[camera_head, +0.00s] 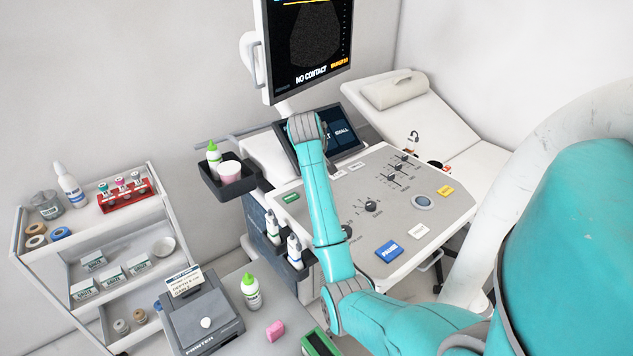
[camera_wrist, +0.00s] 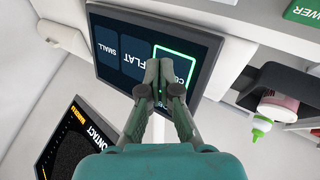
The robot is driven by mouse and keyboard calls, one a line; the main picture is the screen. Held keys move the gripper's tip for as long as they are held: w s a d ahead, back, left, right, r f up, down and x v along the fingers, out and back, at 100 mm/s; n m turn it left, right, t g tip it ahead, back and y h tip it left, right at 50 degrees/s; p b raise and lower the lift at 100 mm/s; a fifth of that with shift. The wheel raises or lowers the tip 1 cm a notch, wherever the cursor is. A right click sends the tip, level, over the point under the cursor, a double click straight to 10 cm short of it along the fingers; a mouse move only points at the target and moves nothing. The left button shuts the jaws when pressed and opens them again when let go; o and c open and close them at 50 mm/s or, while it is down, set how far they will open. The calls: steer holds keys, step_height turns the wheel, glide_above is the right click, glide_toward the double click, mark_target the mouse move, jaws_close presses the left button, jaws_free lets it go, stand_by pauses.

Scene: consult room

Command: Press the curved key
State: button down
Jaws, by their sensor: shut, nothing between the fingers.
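The touchscreen (camera_head: 352,142) is a dark tilted panel at the back of the ultrasound console, and my arm hides its left part in the head view. In the wrist view it shows upside down, with a SMALL key (camera_wrist: 108,42), a FLAT key (camera_wrist: 140,62) and the curved key (camera_wrist: 188,72). The curved key has a bright green outline, and most of its label is hidden by my fingers. My gripper (camera_wrist: 160,64) is shut and empty, its tips in front of the curved key. I cannot tell whether they touch it.
A monitor (camera_head: 310,45) reading NO CONTACT hangs above the touchscreen. The console panel (camera_head: 350,190) has knobs, sliders and coloured keys. A dark side holder (camera_head: 213,180) carries a bottle and a cup at the left. An exam couch (camera_head: 460,125) stands behind.

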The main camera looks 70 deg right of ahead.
steer(key=shift+f, duration=4.4)
steer(key=shift+f, duration=0.15)
steer(key=shift+f, duration=0.3)
steer(key=shift+f, duration=0.45)
steer(key=shift+r, duration=0.9)
steer(key=shift+r, duration=0.1)
steer(key=shift+r, duration=2.4)
